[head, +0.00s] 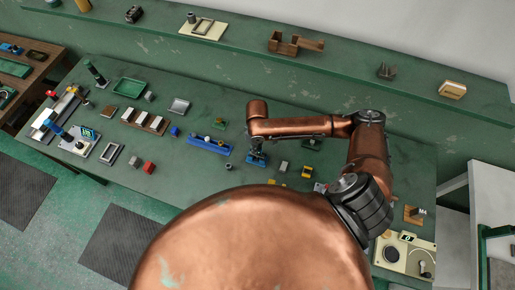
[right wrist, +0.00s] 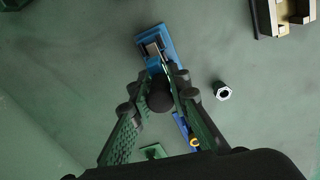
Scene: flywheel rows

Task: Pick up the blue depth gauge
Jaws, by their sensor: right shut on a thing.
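The blue depth gauge (head: 256,160) stands on the green bench right of centre in the head view, directly below my right wrist. In the right wrist view its blue base (right wrist: 168,42) shows beyond the fingertips, with a pale metal part on it. My right gripper (right wrist: 162,75) is shut on the gauge's upper part, and a dark round knob sits between the fingers. In the head view the right gripper (head: 256,148) is small and dark, pointing down. Whether the base touches the bench is unclear. My left gripper is not in view.
A hex nut (right wrist: 222,91) lies close beside the gauge. A long blue rail (head: 208,144) lies to its left, and small grey and yellow blocks (head: 307,172) to its right. A dial box (head: 404,254) stands at the right end. A raised shelf (head: 340,62) runs along the back.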

